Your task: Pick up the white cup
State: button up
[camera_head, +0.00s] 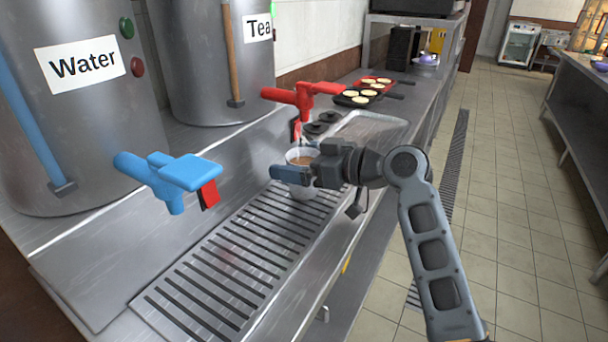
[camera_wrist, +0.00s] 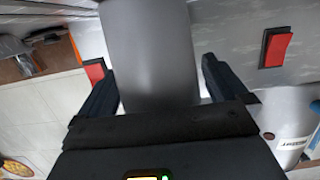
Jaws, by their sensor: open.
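The white cup (camera_head: 301,189) stands upright on the slotted drip grate under the red tap (camera_head: 300,94). Brownish liquid shows inside its rim. My gripper (camera_head: 291,174) is at the cup, with a finger across its near side in the head view. In the wrist view the cup (camera_wrist: 150,55) looks grey and sits between my two open fingers. A slim gap shows beside the right finger; contact on the left side cannot be told. The cup's lower part is partly hidden by my gripper in the head view.
A Water pot (camera_head: 90,130) with a blue tap (camera_head: 178,178) and a Tea pot (camera_head: 200,70) stand to the left. The drip grate (camera_head: 215,285) is bare at front. A metal tray (camera_head: 375,127) and pans (camera_head: 365,97) lie farther along the counter.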

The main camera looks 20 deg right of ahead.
jog(key=shift+w+a, duration=0.15)
jog(key=shift+w, duration=0.05)
jog(key=shift+c, duration=0.4)
jog(key=c, duration=1)
jog(key=shift+c, duration=0.9)
jog(key=shift+r, duration=0.1)
